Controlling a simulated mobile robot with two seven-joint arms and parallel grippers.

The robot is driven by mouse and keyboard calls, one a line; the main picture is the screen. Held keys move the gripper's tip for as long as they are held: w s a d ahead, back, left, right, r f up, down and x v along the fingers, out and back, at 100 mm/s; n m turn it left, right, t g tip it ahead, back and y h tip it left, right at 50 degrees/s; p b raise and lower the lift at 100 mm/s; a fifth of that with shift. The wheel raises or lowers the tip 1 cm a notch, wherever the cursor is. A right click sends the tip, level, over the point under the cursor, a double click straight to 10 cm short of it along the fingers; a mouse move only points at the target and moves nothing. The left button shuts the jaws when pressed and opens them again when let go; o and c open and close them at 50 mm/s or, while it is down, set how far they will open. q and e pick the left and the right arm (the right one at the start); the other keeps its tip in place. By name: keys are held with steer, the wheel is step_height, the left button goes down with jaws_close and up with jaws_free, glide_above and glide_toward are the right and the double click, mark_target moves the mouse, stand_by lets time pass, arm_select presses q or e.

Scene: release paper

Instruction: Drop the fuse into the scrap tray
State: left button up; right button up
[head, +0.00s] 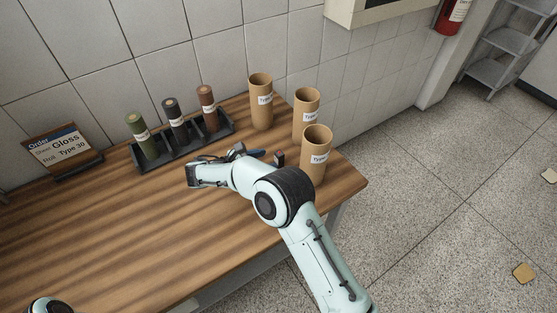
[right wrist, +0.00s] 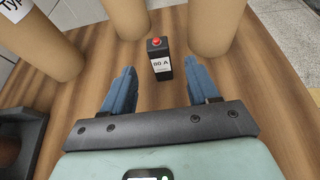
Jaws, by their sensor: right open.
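The fuse (right wrist: 161,63) is a small black block with a white "80 A" label and a red top. It stands upright on the wooden table, and in the head view it is a small dark block (head: 279,159). My right gripper (head: 256,154) is low over the table, its blue fingers pointing at the fuse. I cannot make out a scrap tray. Only a bit of my left arm shows; its gripper is out of view.
Cardboard tubes (head: 317,155) stand close behind and beside the fuse. A black rack (head: 184,152) holds coloured rolls along the wall. An order sign (head: 62,150) stands at the left. The table's (head: 110,230) left and front are clear.

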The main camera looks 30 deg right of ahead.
mark_target(284, 157)
steer(key=x, duration=0.4)
steer(key=shift+s, duration=0.1)
steer(key=x, duration=0.4)
steer(key=shift+d+f, duration=0.2)
steer(key=shift+f, duration=0.25)
jaws_close()
steer(key=shift+r, duration=0.1)
